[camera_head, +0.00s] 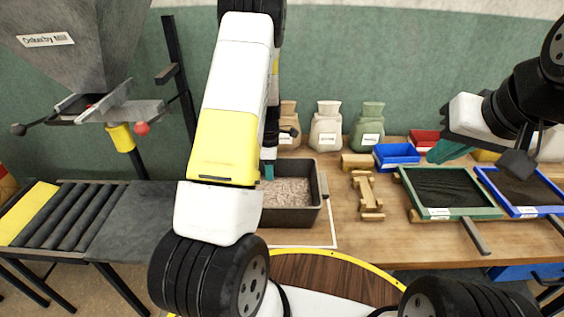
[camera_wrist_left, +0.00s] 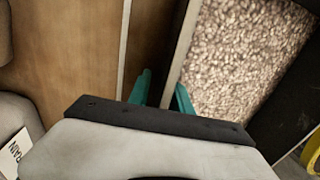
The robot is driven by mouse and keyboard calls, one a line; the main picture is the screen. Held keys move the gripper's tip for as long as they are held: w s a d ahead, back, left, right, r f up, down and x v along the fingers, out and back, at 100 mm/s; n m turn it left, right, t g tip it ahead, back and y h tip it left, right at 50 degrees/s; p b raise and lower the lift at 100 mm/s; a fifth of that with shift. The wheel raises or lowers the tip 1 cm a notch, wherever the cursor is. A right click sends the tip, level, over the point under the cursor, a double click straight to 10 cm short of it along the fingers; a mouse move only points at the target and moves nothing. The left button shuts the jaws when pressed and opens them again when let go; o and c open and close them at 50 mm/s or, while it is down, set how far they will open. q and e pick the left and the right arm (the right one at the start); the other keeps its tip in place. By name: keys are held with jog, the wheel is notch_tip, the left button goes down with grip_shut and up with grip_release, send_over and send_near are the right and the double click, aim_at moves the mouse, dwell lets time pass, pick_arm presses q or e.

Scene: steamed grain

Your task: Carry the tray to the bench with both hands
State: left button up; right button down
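The dark tray (camera_head: 293,218) holds pale grain (camera_head: 287,192) and sits on the wooden bench (camera_head: 350,235). My left arm hides its left part. A teal bit of my left gripper (camera_head: 268,170) shows at the tray's far left in the head view. In the left wrist view, the two teal fingertips of the left gripper (camera_wrist_left: 163,92) are apart, one on each side of the tray's pale rim (camera_wrist_left: 186,45). The grain (camera_wrist_left: 245,60) lies to the right of the rim. My right gripper (camera_head: 447,151) is above the bench at the right, away from the tray; its finger gap is unclear.
Green-framed (camera_head: 450,212) and blue-framed (camera_head: 530,210) screens lie to the right. A wooden stand (camera_head: 367,192), a blue bin (camera_head: 397,157) and labelled sacks (camera_head: 326,130) are nearby. A roller conveyor (camera_head: 75,215) stands at the left, below a grey hopper (camera_head: 85,45).

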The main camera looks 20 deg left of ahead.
pick_arm(q)
notch_tip(320, 180, up, 19)
jog(key=s+d+m+t, duration=0.1)
jog(key=d+m, duration=0.1)
jog(key=m, duration=0.2)
jog(key=s+d+r+m+t+h, duration=0.1)
jog(key=s+d+r+m+t, duration=0.2)
jog(key=s+r+m, duration=0.4)
jog(key=s+d+r+m+t, duration=0.3)
jog(key=s+r+m, duration=0.4)
jog(key=s+m, duration=0.3)
jog(key=s+d, duration=0.1)
jog(key=s, duration=0.3)
jog(key=shift+s+d+r+m+t+h, duration=0.15)
jog(key=shift+s+r+m+t+h, duration=0.15)
jog(key=shift+s+h, duration=0.1)
